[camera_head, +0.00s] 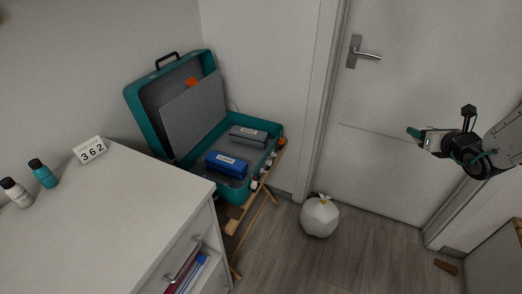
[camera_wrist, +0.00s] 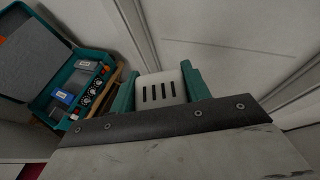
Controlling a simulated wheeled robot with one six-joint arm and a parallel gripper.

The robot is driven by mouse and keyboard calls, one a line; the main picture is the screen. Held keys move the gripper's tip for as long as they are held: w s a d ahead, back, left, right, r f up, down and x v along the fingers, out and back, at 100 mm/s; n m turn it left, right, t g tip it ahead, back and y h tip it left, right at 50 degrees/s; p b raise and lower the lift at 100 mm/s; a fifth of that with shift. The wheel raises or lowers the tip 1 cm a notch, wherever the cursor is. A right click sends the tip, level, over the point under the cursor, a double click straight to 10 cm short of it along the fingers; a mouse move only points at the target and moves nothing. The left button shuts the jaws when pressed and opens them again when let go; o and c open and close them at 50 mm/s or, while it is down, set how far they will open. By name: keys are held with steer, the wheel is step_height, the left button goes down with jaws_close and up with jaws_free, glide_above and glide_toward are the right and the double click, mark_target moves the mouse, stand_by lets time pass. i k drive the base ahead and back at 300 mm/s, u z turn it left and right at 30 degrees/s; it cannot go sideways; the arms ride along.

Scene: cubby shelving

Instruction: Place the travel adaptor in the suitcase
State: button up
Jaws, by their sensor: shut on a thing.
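The teal suitcase (camera_head: 139,110) stands open on a wooden folding rack, its lid raised against the wall. It holds a blue case (camera_head: 227,164), a grey case (camera_head: 248,136) and several small items along its right side. In the wrist view the suitcase (camera_wrist: 73,63) is at the upper left. My gripper (camera_head: 430,138) is in the air at the right of the head view, in front of the door and well apart from the suitcase. Its teal fingers are shut on the travel adaptor (camera_wrist: 160,88), a whitish block with dark slots. Its lower part is hidden.
A white cabinet (camera_head: 110,215) stands at the left, with two bottles and a number block (camera_head: 90,150) on top. A white bag (camera_head: 320,217) sits on the floor beside the rack (camera_head: 236,218). The door (camera_head: 420,100) is behind my gripper. Open air lies between gripper and suitcase.

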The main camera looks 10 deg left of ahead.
mark_target(231, 152)
steer(key=i, duration=1.15)
steer(key=u, duration=2.5)
